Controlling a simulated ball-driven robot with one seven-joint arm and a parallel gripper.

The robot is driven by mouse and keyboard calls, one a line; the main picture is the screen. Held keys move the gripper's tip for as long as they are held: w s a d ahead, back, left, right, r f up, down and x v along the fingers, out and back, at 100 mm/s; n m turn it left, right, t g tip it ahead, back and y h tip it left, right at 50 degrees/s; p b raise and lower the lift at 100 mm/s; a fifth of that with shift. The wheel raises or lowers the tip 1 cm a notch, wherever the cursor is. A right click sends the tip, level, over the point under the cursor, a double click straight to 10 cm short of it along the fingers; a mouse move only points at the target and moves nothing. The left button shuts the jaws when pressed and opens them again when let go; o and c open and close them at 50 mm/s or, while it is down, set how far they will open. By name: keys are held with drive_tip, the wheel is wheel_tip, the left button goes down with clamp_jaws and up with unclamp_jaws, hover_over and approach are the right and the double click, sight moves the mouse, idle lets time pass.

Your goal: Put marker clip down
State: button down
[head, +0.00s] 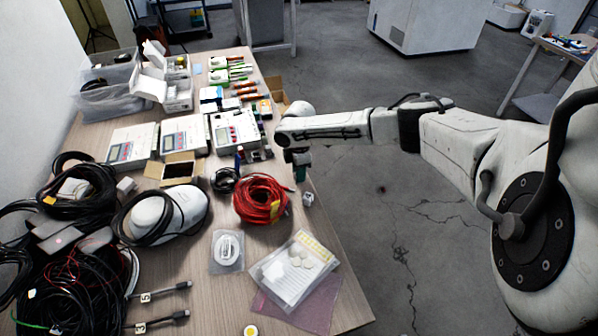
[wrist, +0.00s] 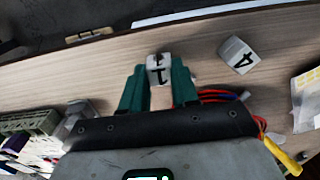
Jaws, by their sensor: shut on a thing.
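The marker clip (wrist: 160,70) is a small white block with a black figure 1 on its face. In the wrist view it sits between the green fingers of my gripper (wrist: 157,86), which are shut on it. In the head view my gripper (head: 298,163) points down over the right edge of the table (head: 335,288), beside the red cable coil. I cannot make out the clip there. Below it, a similar white block (head: 308,199) stands on the table near that edge. The wrist view shows a like block marked 4 (wrist: 237,55), apart from my gripper.
A red cable coil (head: 260,199) lies left of my gripper. A clear bag with papers (head: 293,271) lies nearer the front. White meter boxes (head: 236,130) and a small open carton (head: 179,170) stand farther back and left. Bare wood shows along the right edge.

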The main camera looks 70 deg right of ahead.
drive_tip(key=shift+f, duration=0.2)
drive_tip(key=c, duration=0.8)
unclamp_jaws()
drive_tip(key=shift+c, duration=0.2)
drive_tip(key=shift+r, duration=0.1)
wheel_tip(320, 180, up, 12)
drive_tip(key=p, duration=0.1)
